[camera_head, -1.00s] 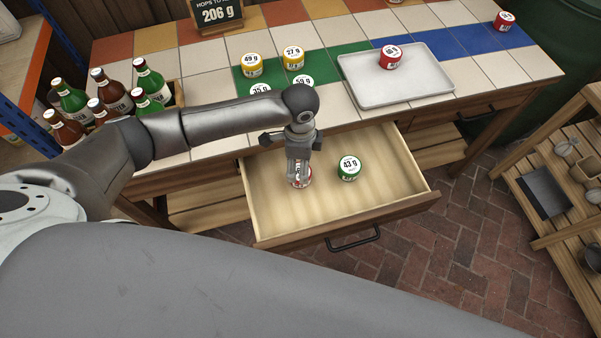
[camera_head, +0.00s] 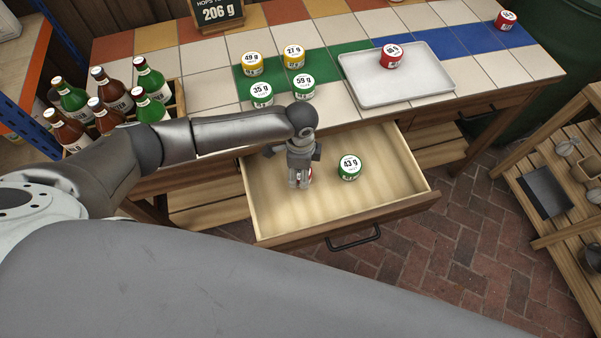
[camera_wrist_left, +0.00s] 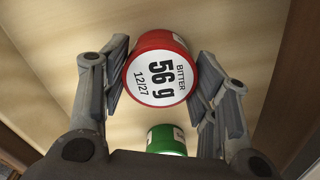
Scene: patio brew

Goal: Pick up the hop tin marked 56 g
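The red hop tin marked 56 g (camera_wrist_left: 160,77) is between the two fingers of my left gripper (camera_wrist_left: 161,75) in the left wrist view, its white label facing the camera. The fingers are spread on either side of it, with little gap; contact is not clear. In the head view my left gripper (camera_head: 299,182) is low inside the open drawer (camera_head: 345,208). It hides most of the red tin, of which only a bit of red shows. The green 43 g tin (camera_head: 349,168) stands to the right; part of it shows in the wrist view (camera_wrist_left: 166,138). My right gripper is out of view.
On the tiled bench stand the 49 g (camera_head: 252,65), 27 g (camera_head: 294,57), 35 g (camera_head: 262,95) and 59 g (camera_head: 303,87) tins. A tray (camera_head: 420,85) holds a red tin (camera_head: 390,56). A bottle crate (camera_head: 180,98) is at left. The drawer's right part is clear.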

